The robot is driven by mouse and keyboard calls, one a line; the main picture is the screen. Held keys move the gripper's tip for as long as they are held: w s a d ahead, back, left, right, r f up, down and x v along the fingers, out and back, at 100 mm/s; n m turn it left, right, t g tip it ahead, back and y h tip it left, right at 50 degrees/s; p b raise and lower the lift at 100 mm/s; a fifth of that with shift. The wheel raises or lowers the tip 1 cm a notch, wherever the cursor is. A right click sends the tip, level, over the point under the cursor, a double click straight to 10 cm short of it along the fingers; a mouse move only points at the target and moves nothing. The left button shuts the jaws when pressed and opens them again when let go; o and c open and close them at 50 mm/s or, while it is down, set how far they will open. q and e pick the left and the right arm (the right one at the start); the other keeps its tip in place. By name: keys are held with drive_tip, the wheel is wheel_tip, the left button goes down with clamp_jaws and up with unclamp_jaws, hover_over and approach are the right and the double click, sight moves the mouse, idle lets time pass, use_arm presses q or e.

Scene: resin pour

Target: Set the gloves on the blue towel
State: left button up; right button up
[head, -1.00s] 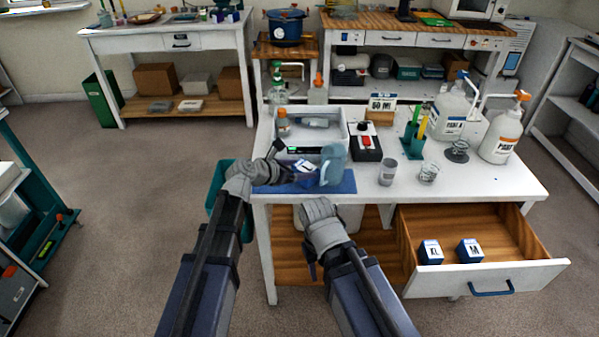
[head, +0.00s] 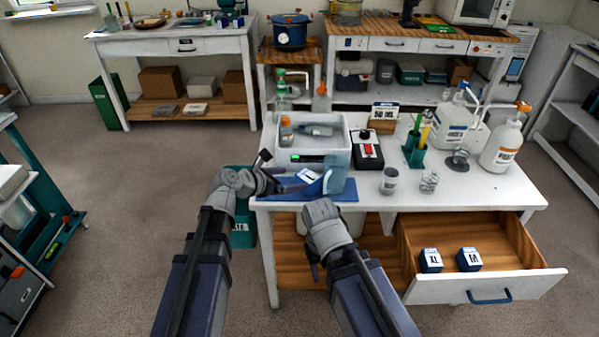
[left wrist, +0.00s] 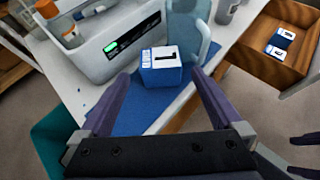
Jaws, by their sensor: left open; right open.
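The glove box marked L, blue with a white top (head: 307,175), sits on the blue towel (head: 300,196) at the table's front left. In the left wrist view the glove box (left wrist: 160,68) rests on the towel (left wrist: 128,108). My left gripper (head: 273,173) is open beside the box on its left. In the wrist view its fingers are spread, with the box just beyond and between their tips. My right gripper (head: 314,268) is open and empty, low in front of the table. Two more glove boxes, XL (head: 431,260) and M (head: 469,259), lie in the open drawer.
A translucent blue pitcher (head: 340,170) stands right beside the L box. A white device with a green display (head: 313,157) is behind it. The open drawer (head: 490,285) juts out at the right. A teal bin (head: 243,230) stands by the table's left side.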

use_arm(q)
drive_tip(key=p+v, duration=0.2)
drive_tip(key=v, duration=0.4)
drive_tip(key=shift+f, duration=0.1)
